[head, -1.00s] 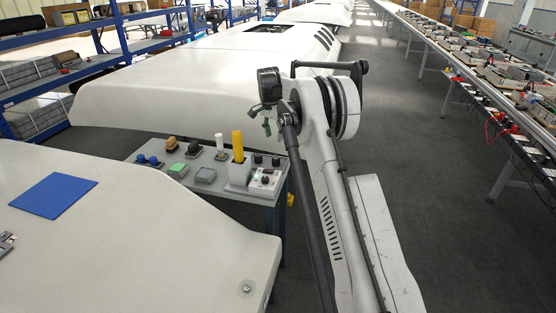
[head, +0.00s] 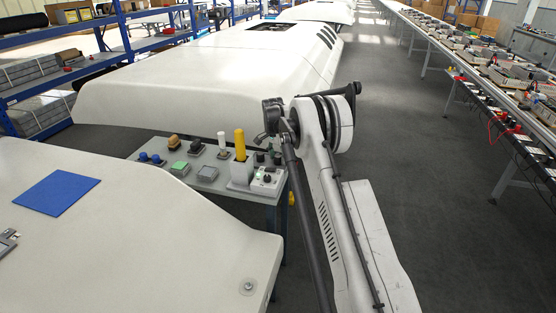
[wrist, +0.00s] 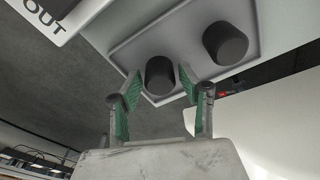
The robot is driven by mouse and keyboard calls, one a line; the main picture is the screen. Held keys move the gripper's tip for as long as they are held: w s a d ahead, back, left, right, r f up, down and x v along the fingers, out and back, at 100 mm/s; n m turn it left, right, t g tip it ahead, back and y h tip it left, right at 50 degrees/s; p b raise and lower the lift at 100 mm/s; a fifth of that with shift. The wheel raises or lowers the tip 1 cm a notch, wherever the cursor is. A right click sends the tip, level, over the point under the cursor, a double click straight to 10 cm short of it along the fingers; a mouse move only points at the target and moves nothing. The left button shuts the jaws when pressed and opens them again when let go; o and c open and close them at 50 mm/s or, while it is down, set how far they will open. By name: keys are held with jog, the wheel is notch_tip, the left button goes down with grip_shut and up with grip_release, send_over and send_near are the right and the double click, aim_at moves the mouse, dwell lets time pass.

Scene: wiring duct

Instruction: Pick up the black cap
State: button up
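Two black caps stand side by side on a grey plate (wrist: 128,60) in the wrist view. The nearer black cap (wrist: 160,76) lies in line with the gap between my fingertips, and the other black cap (wrist: 225,43) is to its upper right. My gripper (wrist: 158,88) is open, with green pads on both fingers and nothing held. Whether the fingertips are beside the nearer cap or still short of it is hard to tell. In the head view, the caps are small and dark at the right end of a small table, partly hidden near my arm.
The small grey table (head: 222,187) also carries a yellow cylinder (head: 240,145) in a light holder, a white post, blue knobs (head: 150,158), and green and grey blocks. A white box marked "OUT" (wrist: 48,15) is close at upper left in the wrist view.

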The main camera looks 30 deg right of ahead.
jog(key=shift+d+f, duration=0.1)
jog(key=shift+f, duration=0.25)
jog(key=c, duration=0.5)
jog(key=shift+r, duration=0.1)
jog(key=shift+c, duration=0.2)
